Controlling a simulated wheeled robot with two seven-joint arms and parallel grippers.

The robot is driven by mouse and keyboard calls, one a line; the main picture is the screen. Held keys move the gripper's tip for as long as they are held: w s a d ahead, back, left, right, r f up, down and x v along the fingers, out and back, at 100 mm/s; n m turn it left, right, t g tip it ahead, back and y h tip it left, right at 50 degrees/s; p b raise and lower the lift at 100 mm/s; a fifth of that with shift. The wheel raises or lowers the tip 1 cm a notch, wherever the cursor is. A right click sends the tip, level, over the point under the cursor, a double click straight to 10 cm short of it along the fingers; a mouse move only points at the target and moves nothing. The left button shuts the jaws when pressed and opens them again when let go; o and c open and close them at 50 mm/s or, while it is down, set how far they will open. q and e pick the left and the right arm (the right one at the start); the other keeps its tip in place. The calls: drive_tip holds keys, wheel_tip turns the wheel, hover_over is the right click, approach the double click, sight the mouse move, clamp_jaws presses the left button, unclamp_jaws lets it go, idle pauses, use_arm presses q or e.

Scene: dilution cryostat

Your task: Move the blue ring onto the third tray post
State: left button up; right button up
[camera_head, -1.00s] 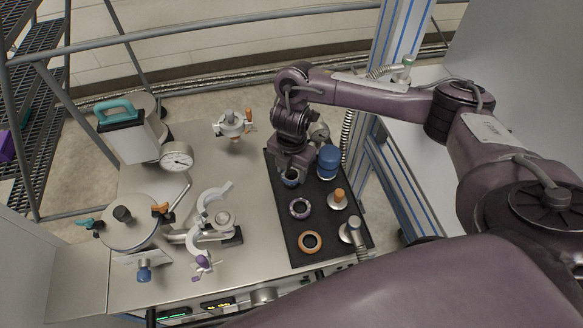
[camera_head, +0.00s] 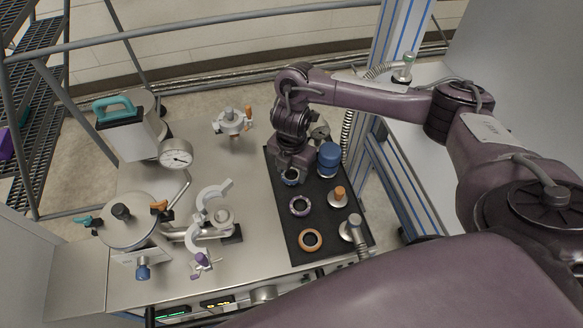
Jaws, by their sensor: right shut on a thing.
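The blue ring (camera_head: 291,180) is at the far part of the black tray (camera_head: 278,214), under my right gripper (camera_head: 291,171). The gripper points down and is shut on the ring; the arm hides part of both. A purple ring (camera_head: 300,206) and an orange ring (camera_head: 310,240) lie nearer on the tray, in the same row. The posts under the rings are too small to tell apart. My left gripper is not in view.
Along the tray's right side stand a blue cylinder (camera_head: 329,160), an orange-topped fitting (camera_head: 340,196) and a metal fitting with a hose (camera_head: 352,228). An open clamp (camera_head: 213,205), a gauge (camera_head: 176,153) and a round vessel (camera_head: 128,222) stand on the left of the bench.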

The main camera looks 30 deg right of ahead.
drive_tip(key=shift+f, duration=0.1)
drive_tip(key=o, duration=1)
wheel_tip(320, 180, up, 8)
drive_tip(key=p, duration=0.3)
wheel_tip(320, 180, up, 7)
drive_tip(key=p, duration=0.7)
hover_over(291, 176)
drive_tip(key=shift+s+f, duration=0.1)
